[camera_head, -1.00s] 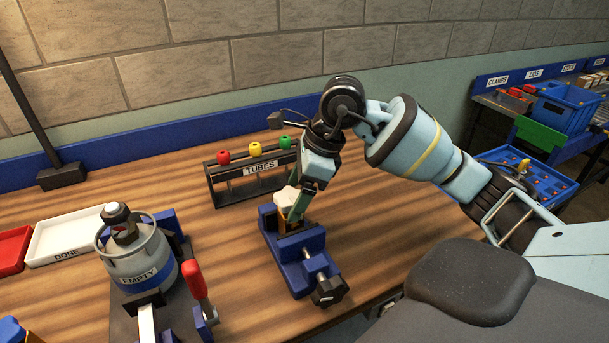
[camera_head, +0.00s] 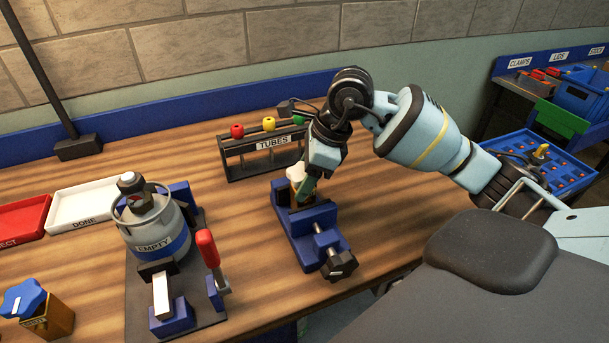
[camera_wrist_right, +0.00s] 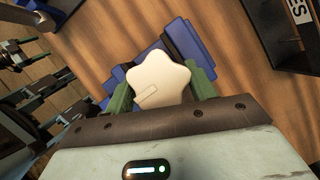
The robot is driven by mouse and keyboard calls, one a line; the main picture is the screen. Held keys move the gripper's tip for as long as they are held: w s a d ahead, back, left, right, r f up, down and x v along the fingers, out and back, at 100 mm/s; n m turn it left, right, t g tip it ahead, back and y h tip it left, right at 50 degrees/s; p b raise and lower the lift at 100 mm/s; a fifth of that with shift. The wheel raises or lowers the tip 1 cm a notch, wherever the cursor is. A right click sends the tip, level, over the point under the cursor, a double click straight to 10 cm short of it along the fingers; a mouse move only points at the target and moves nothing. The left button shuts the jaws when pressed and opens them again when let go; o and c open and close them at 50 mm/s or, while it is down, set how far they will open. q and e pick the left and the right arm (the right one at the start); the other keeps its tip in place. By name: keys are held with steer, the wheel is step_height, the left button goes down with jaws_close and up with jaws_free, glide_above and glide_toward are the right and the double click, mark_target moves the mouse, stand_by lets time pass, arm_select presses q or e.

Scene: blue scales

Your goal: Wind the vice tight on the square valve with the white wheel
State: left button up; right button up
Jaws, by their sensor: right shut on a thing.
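The valve with the white star-shaped wheel (camera_head: 295,172) is at the blue vice (camera_head: 301,247) on the bench. The wheel fills the middle of the right wrist view (camera_wrist_right: 158,82), with blue vice parts behind it. My right gripper (camera_head: 304,186) reaches down over the vice. Its green fingers are on both sides of the valve, shut on it. The valve's body is mostly hidden by the fingers and wheel, so I cannot tell how closely the vice jaws sit against it. The vice's black screw knob (camera_head: 339,265) faces the front and is untouched.
A tubes rack (camera_head: 262,153) stands behind the vice. Left are a grey cylinder (camera_head: 150,215) marked EMPTY in a clamp stand with a red lever (camera_head: 208,248), a white DONE tray (camera_head: 90,205), a red tray (camera_head: 22,218) and a blue-wheeled valve (camera_head: 25,298).

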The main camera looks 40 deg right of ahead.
steer(key=shift+c, duration=1.4)
steer(key=shift+w+d, duration=0.1)
steer(key=shift+w, duration=0.15)
steer(key=o, duration=1.4)
steer(key=v, duration=0.8)
